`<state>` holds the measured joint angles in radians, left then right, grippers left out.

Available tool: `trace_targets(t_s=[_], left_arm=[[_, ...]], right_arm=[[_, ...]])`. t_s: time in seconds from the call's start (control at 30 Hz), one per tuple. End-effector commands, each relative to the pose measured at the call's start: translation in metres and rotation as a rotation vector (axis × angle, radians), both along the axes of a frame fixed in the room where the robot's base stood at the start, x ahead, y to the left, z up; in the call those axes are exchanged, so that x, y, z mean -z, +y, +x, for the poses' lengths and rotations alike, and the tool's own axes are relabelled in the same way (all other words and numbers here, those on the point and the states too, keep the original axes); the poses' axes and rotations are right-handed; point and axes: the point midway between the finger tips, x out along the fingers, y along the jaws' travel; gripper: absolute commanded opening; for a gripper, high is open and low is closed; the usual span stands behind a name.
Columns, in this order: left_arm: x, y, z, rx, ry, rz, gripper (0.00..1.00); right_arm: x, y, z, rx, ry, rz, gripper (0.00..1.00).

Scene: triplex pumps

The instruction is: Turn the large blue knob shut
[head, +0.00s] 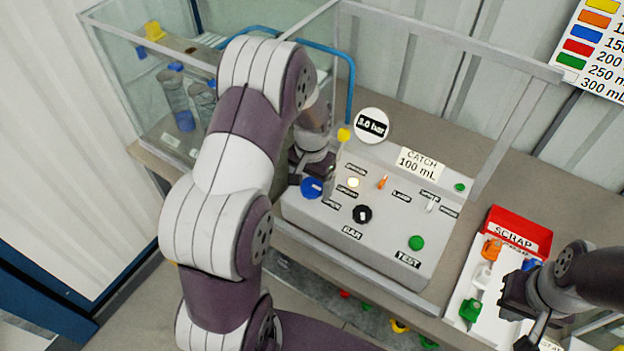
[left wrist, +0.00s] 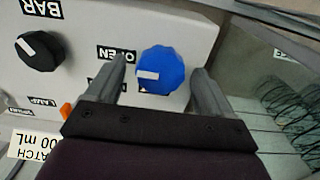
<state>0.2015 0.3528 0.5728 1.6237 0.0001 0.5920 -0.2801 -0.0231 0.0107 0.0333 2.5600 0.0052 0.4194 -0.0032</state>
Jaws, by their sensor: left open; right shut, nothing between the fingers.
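The large blue knob (head: 311,188) is on the left end of the white control panel (head: 385,262). In the left wrist view the blue knob (left wrist: 161,71) has a white pointer mark on its left part, and an OPEN label (left wrist: 117,54) shows beside it. A second label at the knob is mostly hidden by the knob and gripper. My left gripper (left wrist: 160,85) is open, with one finger on each side of the knob; contact cannot be told. My right gripper (head: 518,318) is at the lower right by the scrap tray, shut and empty.
A black knob (head: 362,214), a green button (head: 416,243) and small switches are on the panel. A pressure gauge (head: 371,125) reading 3.8 bar stands behind. A glass tank (head: 120,75) is at the left. A red scrap bin (head: 513,232) and a white tray with coloured parts are at the right.

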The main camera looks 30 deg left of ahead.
Motion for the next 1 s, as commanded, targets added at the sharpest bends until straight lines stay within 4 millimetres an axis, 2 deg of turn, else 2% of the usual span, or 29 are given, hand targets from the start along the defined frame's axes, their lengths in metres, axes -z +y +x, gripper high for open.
trace_targets(t_s=[0.07,0.1,0.17,0.2,0.27,0.67,1.0], left_arm=[[-0.0001,0.0000,0.0000,0.000,0.000,0.000,0.81],[-0.0001,0.0000,0.0000,0.000,0.000,0.000,0.75],[-0.0002,0.0000,0.0000,0.000,0.000,0.000,0.55],[-0.0003,0.0000,0.0000,0.000,0.000,0.000,0.42],[-0.0004,0.0000,0.0000,0.000,0.000,0.000,0.25],[-0.0016,0.0001,0.0004,-0.064,0.000,0.000,0.26],[-0.0027,0.0003,0.0009,-0.328,-0.001,0.000,0.26]], right_arm=[[0.0002,0.0000,0.0000,0.000,0.000,0.000,0.00],[0.0002,0.0000,0.0000,0.000,0.000,0.000,0.00],[0.0002,0.0000,0.0000,0.000,0.000,0.000,0.00],[0.0002,0.0000,0.0000,0.000,0.000,0.000,0.00],[0.0002,0.0000,0.0000,0.000,0.000,0.000,0.00],[-0.0023,0.0000,0.0000,0.000,0.000,0.000,0.00],[-0.0095,0.0000,0.0000,0.000,0.000,0.000,0.00]])
